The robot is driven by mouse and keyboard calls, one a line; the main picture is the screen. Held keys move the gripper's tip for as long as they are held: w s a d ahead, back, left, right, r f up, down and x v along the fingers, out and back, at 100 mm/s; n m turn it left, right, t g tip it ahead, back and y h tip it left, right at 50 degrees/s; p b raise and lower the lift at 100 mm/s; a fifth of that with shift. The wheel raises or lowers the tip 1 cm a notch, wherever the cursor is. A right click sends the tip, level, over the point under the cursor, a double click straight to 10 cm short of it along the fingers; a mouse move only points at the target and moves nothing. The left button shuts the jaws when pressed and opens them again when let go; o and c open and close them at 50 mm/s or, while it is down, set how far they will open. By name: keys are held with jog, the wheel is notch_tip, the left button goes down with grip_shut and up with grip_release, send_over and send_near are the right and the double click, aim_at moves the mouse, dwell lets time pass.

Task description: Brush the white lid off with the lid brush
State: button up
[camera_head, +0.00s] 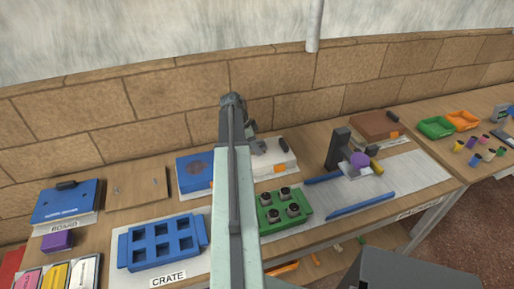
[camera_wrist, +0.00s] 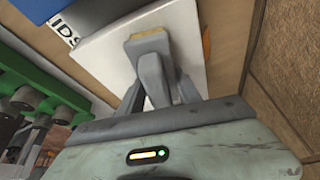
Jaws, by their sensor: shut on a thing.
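The white lid (camera_head: 268,158) lies on the table behind my arm, with a dark handle-like piece on top and an orange piece at its front edge. In the wrist view its white surface (camera_wrist: 192,25) fills the upper middle. My gripper (camera_head: 257,147) is over its left part. In the wrist view my gripper (camera_wrist: 155,62) is shut on what looks like the lid brush (camera_wrist: 148,38), of which a tan strip shows at the fingertips. The fingers hide most of it. I cannot tell whether the strip touches the lid.
A blue lid (camera_head: 190,172) lies close on the left. A green block (camera_head: 268,222) with several dark cylinders stands in front. A blue crate (camera_head: 125,255) is at front left. A dark post (camera_head: 339,147) stands to the right. A brick wall (camera_head: 180,103) runs behind the table.

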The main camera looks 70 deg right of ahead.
jog(key=shift+r+p, duration=2.95)
jog(key=shift+r, duration=0.05)
notch_tip(320, 180, up, 3)
jog(key=p, duration=0.3)
jog(key=shift+r, duration=0.15)
